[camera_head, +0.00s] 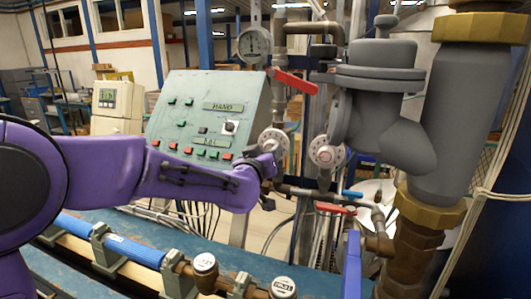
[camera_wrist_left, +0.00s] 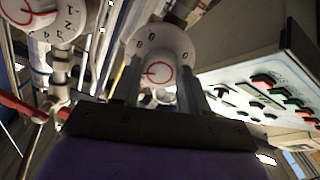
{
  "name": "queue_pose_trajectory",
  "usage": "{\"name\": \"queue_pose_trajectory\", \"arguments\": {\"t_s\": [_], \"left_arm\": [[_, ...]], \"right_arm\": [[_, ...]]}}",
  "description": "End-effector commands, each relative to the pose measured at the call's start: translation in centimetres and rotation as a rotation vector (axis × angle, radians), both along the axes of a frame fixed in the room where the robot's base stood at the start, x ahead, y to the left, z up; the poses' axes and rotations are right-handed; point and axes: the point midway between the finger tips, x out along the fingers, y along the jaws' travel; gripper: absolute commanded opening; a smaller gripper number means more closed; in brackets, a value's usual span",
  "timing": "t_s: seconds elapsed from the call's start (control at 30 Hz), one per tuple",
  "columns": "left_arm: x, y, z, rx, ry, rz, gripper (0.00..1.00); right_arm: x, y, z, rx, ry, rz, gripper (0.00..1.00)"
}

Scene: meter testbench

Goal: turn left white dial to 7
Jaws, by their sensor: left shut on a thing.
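The left white dial (camera_head: 273,139) is a round white knob with numbers on its rim, mounted on a pipe right of the control panel. My left gripper (camera_head: 266,163) reaches it from the left and covers its lower part. In the left wrist view, the dial (camera_wrist_left: 158,55) sits between the two fingers of my left gripper (camera_wrist_left: 160,88), which is shut on it. A red circle and red pointer line show on its face. Some rim digits show, but the reading is not clear. The right white dial (camera_head: 325,152) is apart to the right and also shows in the wrist view (camera_wrist_left: 42,17). My right gripper is not in view.
The sloped control panel (camera_head: 208,115) stands behind my left forearm. A red lever (camera_head: 293,82) is above the dials, and another red handle (camera_head: 335,208) is below. A large grey valve body (camera_head: 375,110) fills the right. Blue pipe (camera_head: 134,251) and meters (camera_head: 205,263) lie in front.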

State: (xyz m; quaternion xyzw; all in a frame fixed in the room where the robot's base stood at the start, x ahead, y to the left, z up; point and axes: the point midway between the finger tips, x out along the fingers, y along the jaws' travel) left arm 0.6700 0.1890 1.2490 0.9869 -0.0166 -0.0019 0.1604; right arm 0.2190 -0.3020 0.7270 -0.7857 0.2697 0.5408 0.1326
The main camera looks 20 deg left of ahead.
Motion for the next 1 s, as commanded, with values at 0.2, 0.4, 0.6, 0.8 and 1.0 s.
{"name": "queue_pose_trajectory", "arguments": {"t_s": [0.2, 0.4, 0.6, 0.8, 1.0], "left_arm": [[-0.07, -0.05, -0.49, 0.141, 0.004, -0.002, 0.13], [-0.07, -0.06, -0.55, 0.22, 0.003, -0.003, 0.13], [-0.07, -0.04, -0.61, 0.254, 0.004, -0.004, 0.13], [-0.08, -0.05, -0.65, 0.261, 0.005, -0.004, 0.13], [-0.08, -0.06, -0.69, 0.261, 0.006, -0.004, 0.13]], "right_arm": [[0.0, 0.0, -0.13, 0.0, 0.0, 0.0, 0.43], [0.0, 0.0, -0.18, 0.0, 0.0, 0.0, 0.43], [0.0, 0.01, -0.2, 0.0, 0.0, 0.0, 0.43], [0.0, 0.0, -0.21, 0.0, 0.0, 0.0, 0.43], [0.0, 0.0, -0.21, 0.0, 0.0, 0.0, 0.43]]}}
